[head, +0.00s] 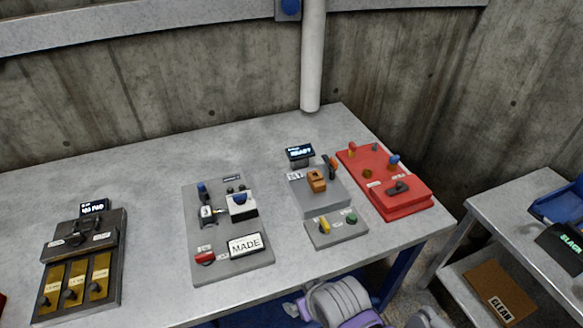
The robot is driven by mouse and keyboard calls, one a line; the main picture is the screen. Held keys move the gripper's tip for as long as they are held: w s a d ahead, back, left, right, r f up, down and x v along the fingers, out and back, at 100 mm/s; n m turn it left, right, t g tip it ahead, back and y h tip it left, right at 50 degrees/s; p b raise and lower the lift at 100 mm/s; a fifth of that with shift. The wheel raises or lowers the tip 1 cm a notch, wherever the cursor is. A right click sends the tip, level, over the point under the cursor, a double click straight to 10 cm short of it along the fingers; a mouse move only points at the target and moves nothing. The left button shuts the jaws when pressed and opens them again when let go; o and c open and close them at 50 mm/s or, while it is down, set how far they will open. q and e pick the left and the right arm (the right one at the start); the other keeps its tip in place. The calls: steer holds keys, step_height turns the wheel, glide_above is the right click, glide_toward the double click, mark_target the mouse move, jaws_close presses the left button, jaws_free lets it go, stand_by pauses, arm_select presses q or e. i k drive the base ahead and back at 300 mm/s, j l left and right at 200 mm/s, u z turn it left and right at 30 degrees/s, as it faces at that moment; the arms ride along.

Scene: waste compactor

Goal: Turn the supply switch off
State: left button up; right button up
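No switch carries a label that I can read as "supply", so I cannot tell which one it is. A red box (384,180) at the right end of the table bears a black rotary-looking handle (397,187), a blue-topped knob (393,161) and small knobs. A grey panel (205,265) in the middle has a red-handled switch (205,258), a blue button (240,198) and a plate reading "MADE" (245,244). Grey and purple parts of mine show at the bottom edge. Neither gripper's fingers are in view.
A grey box (312,203) with an orange block (316,181), a small yellow-and-green control box (336,229) and a dark unit with brass panels (75,285) stand on the metal table (150,185). A lower side table (510,210) is at right. A pipe (312,60) rises behind.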

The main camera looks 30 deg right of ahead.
mark_target(323, 228)
steer(key=l+z, duration=0.15)
steer(key=z, duration=1.05)
